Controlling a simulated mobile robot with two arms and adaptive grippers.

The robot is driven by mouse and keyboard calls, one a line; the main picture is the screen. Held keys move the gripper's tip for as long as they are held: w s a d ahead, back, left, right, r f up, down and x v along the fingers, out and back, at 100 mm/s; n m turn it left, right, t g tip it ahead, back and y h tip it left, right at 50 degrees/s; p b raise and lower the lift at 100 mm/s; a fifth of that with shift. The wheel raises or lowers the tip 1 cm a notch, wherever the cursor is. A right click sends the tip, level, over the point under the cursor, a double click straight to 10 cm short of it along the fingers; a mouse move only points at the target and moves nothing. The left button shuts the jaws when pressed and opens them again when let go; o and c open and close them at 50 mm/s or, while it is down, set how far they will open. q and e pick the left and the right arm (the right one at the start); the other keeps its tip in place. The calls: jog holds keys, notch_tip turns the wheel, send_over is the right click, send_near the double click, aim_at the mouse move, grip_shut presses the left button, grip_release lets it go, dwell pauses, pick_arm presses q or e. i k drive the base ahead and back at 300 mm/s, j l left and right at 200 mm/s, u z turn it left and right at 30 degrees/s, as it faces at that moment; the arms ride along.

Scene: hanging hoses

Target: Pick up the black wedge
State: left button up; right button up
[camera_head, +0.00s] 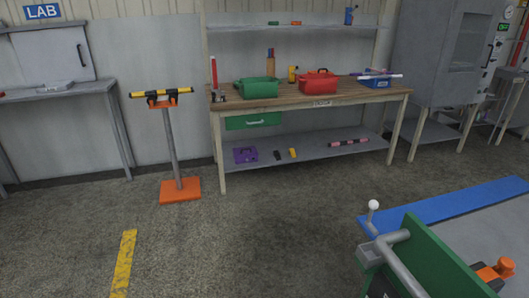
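A small black object (277,155), which looks like the black wedge, lies on the lower shelf (320,151) of the workbench. It sits between a purple item (245,155) on its left and a small yellow item (292,153) on its right. It is too small to make out its exact shape. Neither of my grippers shows in the head view.
The workbench top (225,103) carries a green toolbox (258,88) and a red toolbox (318,82). An orange-based stand (180,190) is left of the bench. A green panel (430,255) with grey pipe fills the lower right. Floor before the bench is clear.

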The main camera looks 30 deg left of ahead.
aim_at(276, 153)
jog(key=i+j+u, duration=0.25)
jog(key=u, duration=0.2)
jog(key=i+j+u, duration=0.5)
jog(key=i+u, duration=0.2)
jog(key=u, duration=0.15)
jog(key=i+j, duration=0.15)
jog(key=i, duration=0.8)
jog(key=i+l+z, duration=0.15)
jog(key=i+z, duration=0.65)
jog(key=i, duration=0.2)
jog(key=j, duration=0.05)
